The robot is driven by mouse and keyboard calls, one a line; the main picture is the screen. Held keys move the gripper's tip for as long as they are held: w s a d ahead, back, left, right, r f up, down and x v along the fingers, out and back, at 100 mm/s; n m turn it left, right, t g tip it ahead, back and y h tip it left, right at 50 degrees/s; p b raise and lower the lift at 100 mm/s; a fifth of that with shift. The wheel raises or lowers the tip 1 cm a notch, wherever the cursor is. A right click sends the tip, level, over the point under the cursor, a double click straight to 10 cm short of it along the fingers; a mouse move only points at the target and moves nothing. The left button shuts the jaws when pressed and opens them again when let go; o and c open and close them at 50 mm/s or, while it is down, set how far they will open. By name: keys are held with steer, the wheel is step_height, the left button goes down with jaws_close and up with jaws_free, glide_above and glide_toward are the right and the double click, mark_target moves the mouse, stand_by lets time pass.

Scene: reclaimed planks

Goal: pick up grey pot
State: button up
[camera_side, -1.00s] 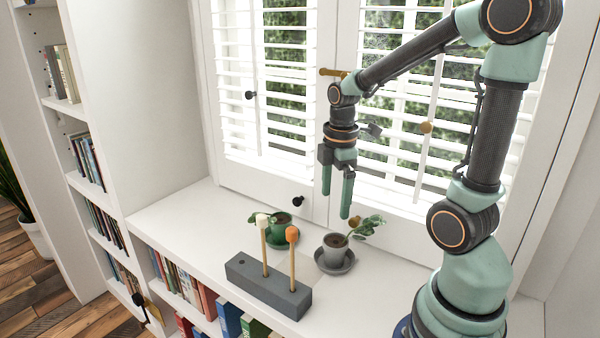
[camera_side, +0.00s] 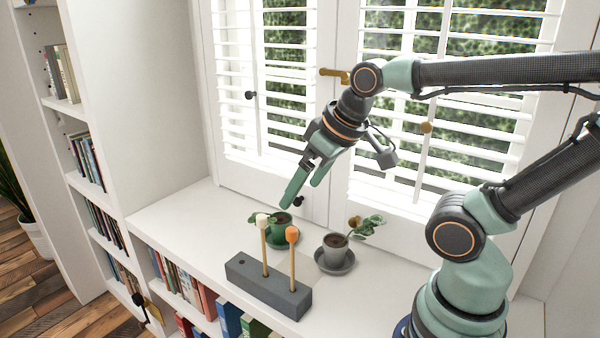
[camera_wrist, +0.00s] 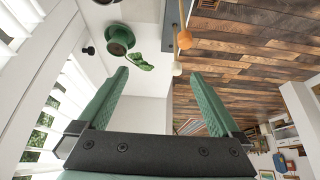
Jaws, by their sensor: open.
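The grey pot (camera_side: 335,246) holds dark soil and a leafy plant and stands upright on a grey saucer (camera_side: 347,266) on the white ledge below the window. My gripper (camera_side: 301,194) is open and empty, above and to the left of the grey pot and clear of it. It is tilted, with its fingers pointing down and left, above the green pot (camera_side: 281,226). The wrist view shows the open fingers (camera_wrist: 160,73) and the green pot (camera_wrist: 119,38) beyond them. I cannot make out the grey pot for sure in the wrist view.
A grey block (camera_side: 268,287) holds two upright sticks, one with a cream top (camera_side: 262,220) and one with an orange top (camera_side: 292,234), in front of the pots. Shuttered windows rise behind the ledge (camera_side: 180,228). The ledge's left part is clear.

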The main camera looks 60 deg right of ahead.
steer(key=n+g, duration=0.6)
steer(key=n, duration=1)
glide_toward(335, 242)
step_height(335, 242, down, 4)
steer(key=shift+s+a+f, duration=0.1)
steer(key=shift+s+a, duration=0.05)
steer(key=shift+s+a+f, duration=0.1)
steer(key=shift+f, duration=1.25)
steer(key=shift+s+a+f, duration=0.1)
steer(key=shift+f, duration=1.25)
steer(key=shift+c, duration=0.3)
steer(key=shift+d, duration=0.1)
jaws_close()
